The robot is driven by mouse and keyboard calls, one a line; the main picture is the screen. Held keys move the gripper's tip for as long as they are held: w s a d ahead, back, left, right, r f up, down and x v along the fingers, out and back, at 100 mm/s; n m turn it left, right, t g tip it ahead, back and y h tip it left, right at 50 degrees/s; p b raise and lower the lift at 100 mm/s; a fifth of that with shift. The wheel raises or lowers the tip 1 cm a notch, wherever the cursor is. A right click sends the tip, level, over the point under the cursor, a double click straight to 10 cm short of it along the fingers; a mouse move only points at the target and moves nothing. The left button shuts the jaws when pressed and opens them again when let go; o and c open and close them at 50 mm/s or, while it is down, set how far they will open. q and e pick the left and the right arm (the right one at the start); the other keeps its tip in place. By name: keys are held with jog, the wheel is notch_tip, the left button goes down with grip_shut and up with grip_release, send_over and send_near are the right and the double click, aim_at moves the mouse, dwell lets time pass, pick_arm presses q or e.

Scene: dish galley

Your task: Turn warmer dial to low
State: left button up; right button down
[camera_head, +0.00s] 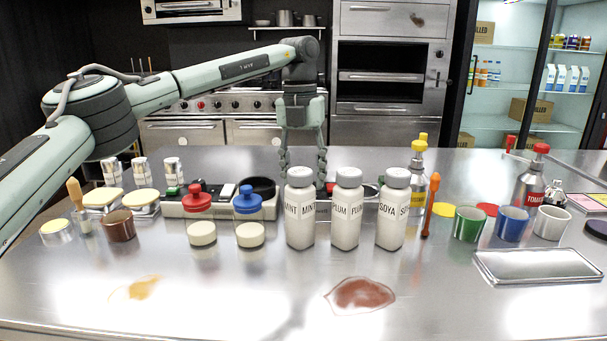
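A long pale unit (172,209), likely the warmer, lies across the middle of the counter behind the bottles. It carries dark and coloured controls and a black round part (262,184). I cannot tell which control is the warmer dial; the white bottles hide part of the unit. My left gripper (302,172) points down over the unit's right part, behind the mint bottle. Its two fingers are apart with nothing seen between them. The mint bottle's cap partly covers the space below it, so contact cannot be told. My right gripper is not in view.
White bottles labelled mint (300,225), plum (346,225) and soya (392,225) stand in front of the unit. Coloured cups (468,224) and a metal tray (535,266) are right. The front counter is mostly clear, with two stains.

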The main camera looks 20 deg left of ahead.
pick_arm(q)
jog(key=shift+f, duration=0.2)
jog(key=shift+c, duration=0.5)
grip_shut()
jog(key=shift+m, duration=0.4)
jog(key=m, duration=0.6)
jog(key=shift+w+r+m, duration=0.1)
jog(key=shift+m, duration=0.3)
jog(key=m, duration=0.6)
jog(key=shift+w+m, duration=0.1)
jog(key=shift+m, duration=0.3)
